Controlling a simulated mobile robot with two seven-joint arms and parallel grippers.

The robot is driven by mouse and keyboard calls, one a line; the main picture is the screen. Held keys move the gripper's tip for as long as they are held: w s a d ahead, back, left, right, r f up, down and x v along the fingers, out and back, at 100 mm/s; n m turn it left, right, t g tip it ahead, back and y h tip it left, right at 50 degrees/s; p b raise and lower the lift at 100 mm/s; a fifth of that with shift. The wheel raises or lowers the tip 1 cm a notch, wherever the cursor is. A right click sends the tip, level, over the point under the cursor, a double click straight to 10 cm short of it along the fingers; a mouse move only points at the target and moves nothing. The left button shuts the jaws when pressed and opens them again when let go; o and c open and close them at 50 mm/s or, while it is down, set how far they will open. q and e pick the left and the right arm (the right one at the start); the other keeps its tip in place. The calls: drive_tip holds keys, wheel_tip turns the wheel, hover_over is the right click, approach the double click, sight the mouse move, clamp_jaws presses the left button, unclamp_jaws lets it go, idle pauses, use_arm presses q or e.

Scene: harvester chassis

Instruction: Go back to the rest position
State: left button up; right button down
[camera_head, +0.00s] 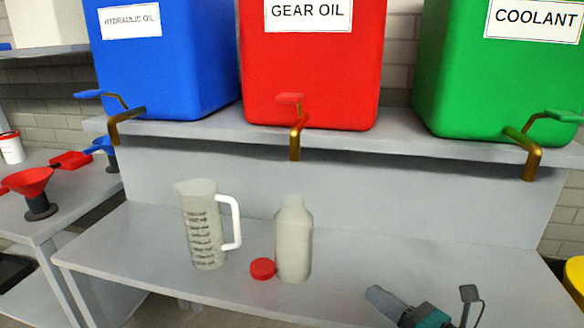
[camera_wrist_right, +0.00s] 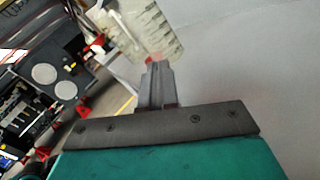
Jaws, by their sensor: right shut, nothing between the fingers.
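My right gripper (camera_head: 374,294) is at the lower right of the head view, low over the front of the grey bench, apart from the bottle. In the wrist view its fingers (camera_wrist_right: 157,70) are together with nothing between them. A pale bottle (camera_head: 294,240) stands open and upright on the bench, with a red cap (camera_head: 262,269) lying to its left. A clear measuring jug (camera_head: 203,225) with a white handle stands left of the cap. Pale containers (camera_wrist_right: 142,28) show beyond the fingertips in the wrist view. My left gripper is not in view.
Blue (camera_head: 165,70), red (camera_head: 310,80) and green (camera_head: 490,85) tanks with brass taps stand on the raised shelf (camera_head: 350,145). A side table (camera_head: 75,205) at left holds red and blue funnels. A yellow container (camera_head: 575,278) is at the right edge. The bench between bottle and gripper is clear.

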use_arm(q)
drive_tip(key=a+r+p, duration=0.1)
drive_tip(key=p, duration=0.1)
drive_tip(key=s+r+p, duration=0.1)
drive_tip(key=p, duration=0.1)
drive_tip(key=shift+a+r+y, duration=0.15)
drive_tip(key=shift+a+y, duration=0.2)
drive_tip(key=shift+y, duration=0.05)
use_arm(e)
drive_tip(key=s+f+n+g+h, duration=0.2)
drive_tip(key=s+f+n+h, duration=0.2)
drive_tip(key=n, duration=1.4)
drive_tip(key=s+f+n+g+h, duration=0.1)
drive_tip(key=s+f+n+h, duration=0.4)
drive_tip(key=s+f+n, duration=0.5)
drive_tip(key=s+n, duration=0.1)
drive_tip(key=n, duration=0.6)
drive_tip(key=shift+s+a+f+n+g, duration=0.25)
drive_tip(key=shift+a+f+n+g, duration=0.05)
drive_tip(key=shift+f+n+g, duration=0.1)
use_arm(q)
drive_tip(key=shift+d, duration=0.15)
use_arm(e)
drive_tip(key=shift+r, duration=0.1)
